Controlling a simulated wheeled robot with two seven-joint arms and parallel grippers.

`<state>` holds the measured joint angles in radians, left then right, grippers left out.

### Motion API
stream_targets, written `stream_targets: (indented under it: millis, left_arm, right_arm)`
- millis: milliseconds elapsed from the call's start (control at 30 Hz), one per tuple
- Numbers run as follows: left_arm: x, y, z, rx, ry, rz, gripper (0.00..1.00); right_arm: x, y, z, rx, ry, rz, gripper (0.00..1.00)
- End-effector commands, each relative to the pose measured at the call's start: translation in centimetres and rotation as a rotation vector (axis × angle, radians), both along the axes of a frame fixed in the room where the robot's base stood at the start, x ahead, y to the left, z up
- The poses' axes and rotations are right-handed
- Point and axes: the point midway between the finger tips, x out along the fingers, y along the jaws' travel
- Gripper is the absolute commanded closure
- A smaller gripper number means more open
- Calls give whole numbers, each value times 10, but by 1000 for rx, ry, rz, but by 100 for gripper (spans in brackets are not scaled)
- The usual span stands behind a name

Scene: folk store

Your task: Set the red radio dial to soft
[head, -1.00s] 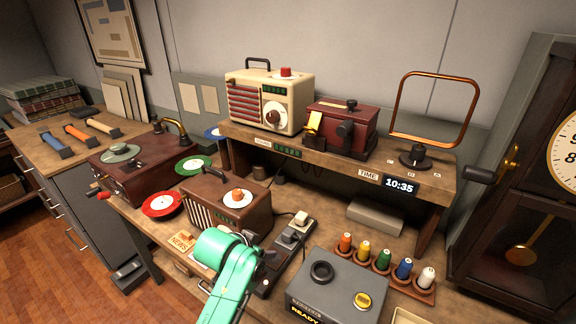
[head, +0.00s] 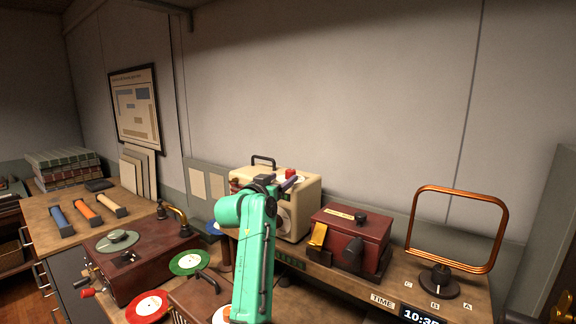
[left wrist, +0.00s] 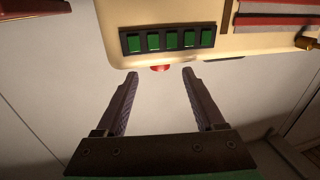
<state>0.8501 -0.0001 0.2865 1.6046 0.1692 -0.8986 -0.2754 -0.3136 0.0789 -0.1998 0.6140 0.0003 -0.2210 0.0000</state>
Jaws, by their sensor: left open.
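The cream radio (head: 300,212) stands on the raised shelf, its front largely hidden behind my left arm. Its red dial (head: 290,174) sits on top. In the left wrist view the dial (left wrist: 160,68) shows only as a small red piece past the edge of the cream casing. My left gripper (head: 280,184) is at the top of the radio, close to the dial. In the left wrist view its fingers (left wrist: 160,74) are open, with the red piece between the tips and apparently nothing gripped. I cannot read any soft mark. My right gripper is out of view.
A strip of green squares (left wrist: 172,39) is on the cream casing. A dark red box (head: 350,236) stands right of the radio, then a copper loop (head: 412,232) on a dial base. A brown record player (head: 140,270) is at left. The wall above is clear.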

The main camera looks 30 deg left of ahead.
Motion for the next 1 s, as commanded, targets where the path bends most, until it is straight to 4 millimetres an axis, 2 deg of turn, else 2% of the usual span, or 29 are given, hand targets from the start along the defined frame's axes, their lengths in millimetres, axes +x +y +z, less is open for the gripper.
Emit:
stream_targets:
  millis: [33,200,333,567,700,733,767,1000]
  left_arm:
    - [11,0,7,-1,2,-1,29]
    - [38,2,4,1,1,0,29]
    - [46,3,1,1,0,0,29]
    - [47,3,-1,1,0,0,29]
    - [46,3,-1,1,0,0,83]
    - [46,2,-1,1,0,0,94]
    - [46,2,-1,1,0,0,100]
    - [46,3,-2,1,1,-10,100]
  right_arm:
    - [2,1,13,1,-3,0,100]
    - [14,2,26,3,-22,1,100]
    - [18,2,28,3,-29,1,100]
    - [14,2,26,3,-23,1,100]
    - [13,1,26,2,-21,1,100]
    - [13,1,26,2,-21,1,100]
    - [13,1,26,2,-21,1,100]
    - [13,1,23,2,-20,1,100]
